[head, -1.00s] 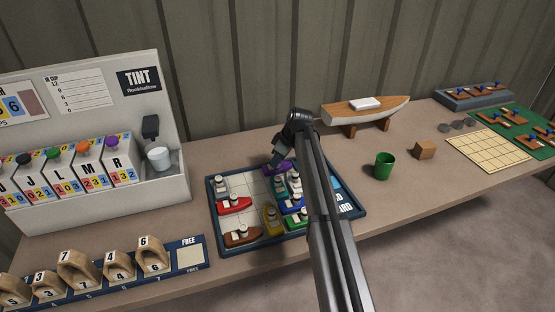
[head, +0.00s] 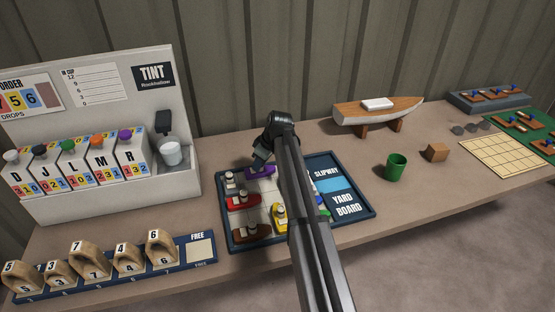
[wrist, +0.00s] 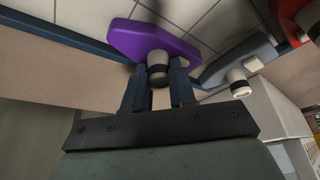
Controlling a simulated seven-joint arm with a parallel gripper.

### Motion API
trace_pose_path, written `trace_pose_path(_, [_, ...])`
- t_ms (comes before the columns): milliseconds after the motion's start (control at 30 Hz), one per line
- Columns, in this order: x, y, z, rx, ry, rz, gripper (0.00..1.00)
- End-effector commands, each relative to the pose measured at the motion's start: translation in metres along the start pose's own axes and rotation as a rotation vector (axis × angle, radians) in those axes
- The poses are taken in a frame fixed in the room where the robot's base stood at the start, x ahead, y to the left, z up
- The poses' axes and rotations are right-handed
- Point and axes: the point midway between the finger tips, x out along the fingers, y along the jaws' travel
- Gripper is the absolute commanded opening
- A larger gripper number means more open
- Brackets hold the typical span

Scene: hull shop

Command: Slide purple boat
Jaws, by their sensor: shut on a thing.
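The purple boat (head: 260,171) lies on the yard board (head: 352,213) near its back edge. My gripper (head: 262,163) is over it, reaching down from behind. In the wrist view my gripper (wrist: 159,88) is shut on the purple boat's pale, dark-banded peg (wrist: 158,68), and the purple hull (wrist: 150,42) shows just beyond the fingers. A grey boat (wrist: 238,68) is close beside it; in the head view it is the grey-white boat (head: 231,182) at left. My arm hides part of the board's middle.
A red boat (head: 243,201), a brown boat (head: 250,232) and a yellow boat (head: 280,217) stand on the board. The blue slipway area (head: 330,184) is at its right. A green cup (head: 396,167) and wooden block (head: 435,152) stand right of it; a model hull (head: 378,110) stands behind.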

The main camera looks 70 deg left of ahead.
Motion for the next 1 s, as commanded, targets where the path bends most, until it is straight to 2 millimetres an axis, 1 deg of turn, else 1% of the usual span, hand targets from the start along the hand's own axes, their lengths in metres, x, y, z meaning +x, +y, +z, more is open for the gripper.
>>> trace_pose_path(33, [0.0019,-0.0062,-0.0054,-0.001,0.000,0.000,0.00])
trace_pose_path(167, [0.0049,-0.0137,-0.0126,0.000,0.000,0.001,0.00])
trace_pose_path(467, [0.0052,-0.0142,-0.0135,0.000,0.000,0.001,0.00])
trace_pose_path(500, [0.0052,-0.0142,-0.0135,0.000,0.000,0.001,0.27])
trace_pose_path(700, [0.0052,-0.0141,-0.0133,0.001,0.000,0.001,0.46])
trace_pose_path(767, [0.0052,-0.0141,-0.0132,0.001,0.000,0.001,0.51])
trace_pose_path(1000, [0.0046,-0.0142,-0.0131,0.001,0.000,0.001,0.51])
